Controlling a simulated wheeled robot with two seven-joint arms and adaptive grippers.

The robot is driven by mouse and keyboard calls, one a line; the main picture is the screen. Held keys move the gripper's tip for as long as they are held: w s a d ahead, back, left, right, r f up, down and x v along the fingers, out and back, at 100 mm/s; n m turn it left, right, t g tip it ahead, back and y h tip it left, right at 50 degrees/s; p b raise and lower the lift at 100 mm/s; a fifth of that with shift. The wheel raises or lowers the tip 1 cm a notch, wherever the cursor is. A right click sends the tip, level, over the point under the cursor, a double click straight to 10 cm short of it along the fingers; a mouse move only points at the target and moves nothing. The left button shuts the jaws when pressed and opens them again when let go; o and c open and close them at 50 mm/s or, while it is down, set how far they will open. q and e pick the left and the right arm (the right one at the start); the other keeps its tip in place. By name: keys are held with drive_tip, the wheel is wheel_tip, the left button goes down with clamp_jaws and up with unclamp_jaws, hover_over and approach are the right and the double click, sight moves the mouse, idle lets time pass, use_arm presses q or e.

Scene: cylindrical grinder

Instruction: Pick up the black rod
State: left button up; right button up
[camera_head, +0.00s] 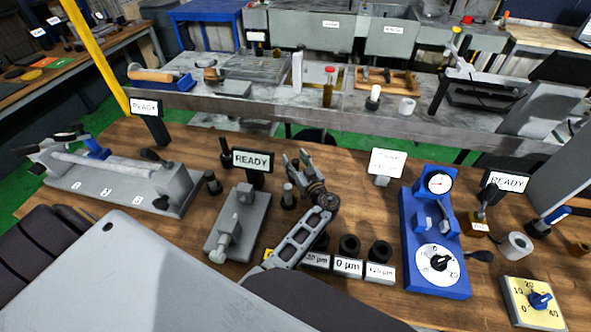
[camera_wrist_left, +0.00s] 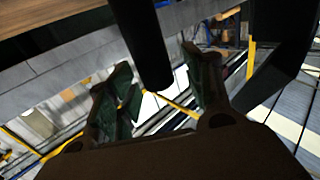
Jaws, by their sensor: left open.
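My left gripper (camera_head: 297,160) is open and empty, raised over the middle of the wooden bench beside the READY sign. In the left wrist view, a black rod-like cylinder (camera_wrist_left: 147,40) comes down from the top edge, and its lower end shows between the open fingers of the left gripper (camera_wrist_left: 157,58), with gaps to both. I cannot tell which piece in the head view this is. There, a short dark upright rod (camera_head: 225,152) stands left of the READY sign, and a grey-topped dark post (camera_head: 288,194) stands just below the gripper. My right gripper is not in view.
A grey fixture (camera_head: 238,225) stands left of my arm. Several black rings on labelled blocks (camera_head: 348,267) stand right of it, then a blue gauge stand (camera_head: 430,230). A white sign (camera_head: 387,163) is behind. A long grey fixture (camera_head: 120,185) fills the left.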

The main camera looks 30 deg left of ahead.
use_arm(q)
drive_tip(key=shift+w+a, duration=0.1)
drive_tip(key=shift+f, duration=0.1)
drive_tip(key=shift+c, duration=1.2)
clamp_jaws()
drive_tip(key=shift+r, duration=0.2)
wheel_tip(320, 180, up, 9)
drive_tip(key=p, duration=0.3)
drive_tip(key=shift+r, duration=0.45)
